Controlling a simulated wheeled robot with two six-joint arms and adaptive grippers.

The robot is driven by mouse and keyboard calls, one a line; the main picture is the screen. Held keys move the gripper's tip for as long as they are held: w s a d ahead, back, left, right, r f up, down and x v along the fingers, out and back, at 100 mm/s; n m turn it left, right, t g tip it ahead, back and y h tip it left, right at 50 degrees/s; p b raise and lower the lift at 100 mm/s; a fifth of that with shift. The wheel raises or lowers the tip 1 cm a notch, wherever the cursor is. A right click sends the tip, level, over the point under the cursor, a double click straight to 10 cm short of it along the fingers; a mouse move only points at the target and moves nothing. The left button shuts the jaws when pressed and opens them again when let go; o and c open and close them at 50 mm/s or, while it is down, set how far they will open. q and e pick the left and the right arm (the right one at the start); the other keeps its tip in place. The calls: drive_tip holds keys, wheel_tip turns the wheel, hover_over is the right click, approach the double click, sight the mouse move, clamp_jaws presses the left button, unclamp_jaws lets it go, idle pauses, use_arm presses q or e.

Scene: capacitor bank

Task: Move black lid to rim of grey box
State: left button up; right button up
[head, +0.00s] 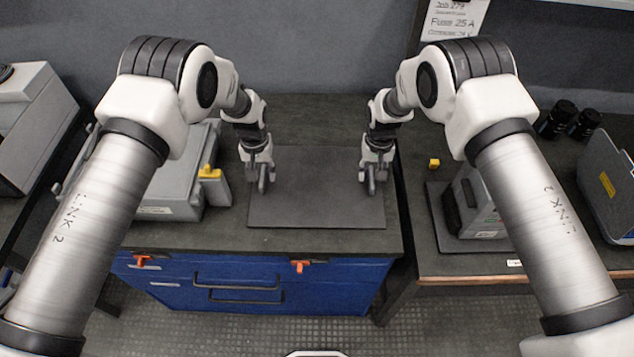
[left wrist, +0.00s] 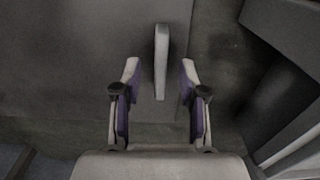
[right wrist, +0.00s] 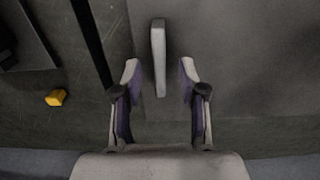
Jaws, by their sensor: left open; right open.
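The black lid (head: 315,195) lies flat on the dark bench, a wide thin plate. Light grey bars, apparently its handles, stand near its two side edges. One bar (left wrist: 161,62) shows in the left wrist view and another (right wrist: 158,58) in the right wrist view. My left gripper (head: 262,178) is open over the lid's left edge, fingers on either side of its bar with gaps. My right gripper (head: 371,177) is open likewise at the right edge. A grey box (head: 178,205) stands left of the lid; its top is partly hidden by my left arm.
A yellow part (head: 209,171) sits at the grey box's right side. A smaller grey-and-black unit (head: 480,205) stands on a dark mat on the right bench, near a small yellow block (head: 434,162). A gap separates the benches. Blue drawers (head: 250,285) are below.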

use_arm(q)
drive_tip(key=shift+f, duration=0.95)
use_arm(e)
drive_tip(key=shift+f, duration=0.95)
use_arm(q)
clamp_jaws()
use_arm(e)
clamp_jaws()
use_arm(q)
drive_tip(key=shift+r, duration=0.1)
use_arm(e)
drive_tip(key=shift+r, duration=0.1)
